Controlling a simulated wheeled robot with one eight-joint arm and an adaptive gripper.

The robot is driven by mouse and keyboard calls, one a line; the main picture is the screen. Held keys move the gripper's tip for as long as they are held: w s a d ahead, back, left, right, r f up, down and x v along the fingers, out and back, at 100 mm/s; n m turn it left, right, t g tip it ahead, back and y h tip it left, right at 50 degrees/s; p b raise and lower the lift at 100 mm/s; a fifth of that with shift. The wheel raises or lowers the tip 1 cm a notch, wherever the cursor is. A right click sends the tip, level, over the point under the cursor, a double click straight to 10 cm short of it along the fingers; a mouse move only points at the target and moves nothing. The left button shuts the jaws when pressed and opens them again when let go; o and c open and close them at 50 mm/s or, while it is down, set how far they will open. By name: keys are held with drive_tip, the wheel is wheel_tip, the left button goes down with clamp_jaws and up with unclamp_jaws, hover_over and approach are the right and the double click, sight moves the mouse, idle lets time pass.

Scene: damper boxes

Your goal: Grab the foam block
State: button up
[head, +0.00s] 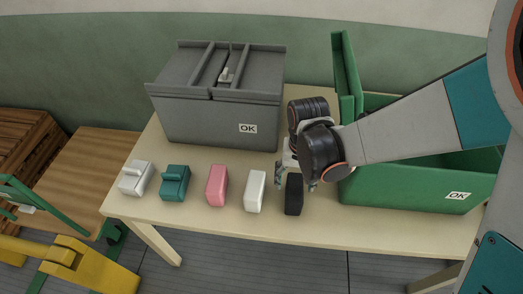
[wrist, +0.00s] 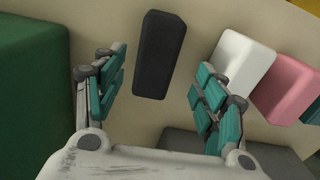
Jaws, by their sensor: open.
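A black block, which looks like the foam block (head: 293,200), lies on the table at the right end of a row of blocks. It also shows in the wrist view (wrist: 158,55), upright in the picture. My gripper (head: 296,180) is open just above and behind it in the head view. In the wrist view my gripper's two teal-padded fingers (wrist: 160,78) stand apart on either side of the block's lower end, touching nothing I can make out. The gripper partly hides the block's far end in the head view.
A white block (head: 255,190), a pink block (head: 216,185), a teal part (head: 175,182) and a white part (head: 136,178) continue the row leftward. A closed grey box (head: 200,130) stands behind, and an open green box (head: 400,200) stands close on the right.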

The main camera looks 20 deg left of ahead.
sight(295, 187)
wheel_tip(295, 187, down, 6)
drive_tip(key=b, duration=0.3)
drive_tip(key=shift+w+d+r, duration=0.15)
drive_tip(key=shift+r, duration=0.15)
drive_tip(key=c, duration=1)
